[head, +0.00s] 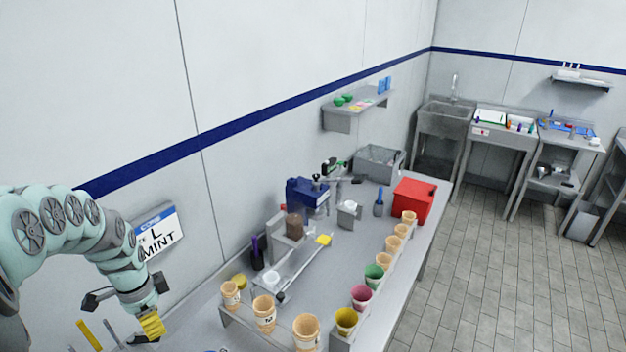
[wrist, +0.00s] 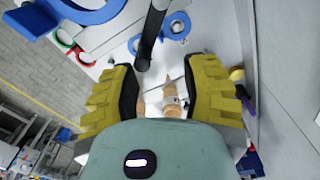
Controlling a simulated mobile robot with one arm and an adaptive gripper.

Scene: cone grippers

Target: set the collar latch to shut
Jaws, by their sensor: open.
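My gripper (head: 150,326) hangs at the lower left of the head view, at the near left end of the long bench, apart from the machines. In the wrist view my gripper (wrist: 165,92) has its two yellow ribbed fingers wide apart. Nothing is held between them. Cones (wrist: 171,96) show beyond the gap. A blue machine (head: 306,195) with a dark lever-like part on top stands against the wall at mid-bench. I cannot make out a collar latch for certain in either view, nor its position.
A row of paper cups and cones runs along the bench's front, including a yellow cup (head: 346,320) and a green cup (head: 374,275). A red box (head: 412,200) stands at the far end. Blue rings (wrist: 172,28) and a dark post (wrist: 147,50) show in the wrist view.

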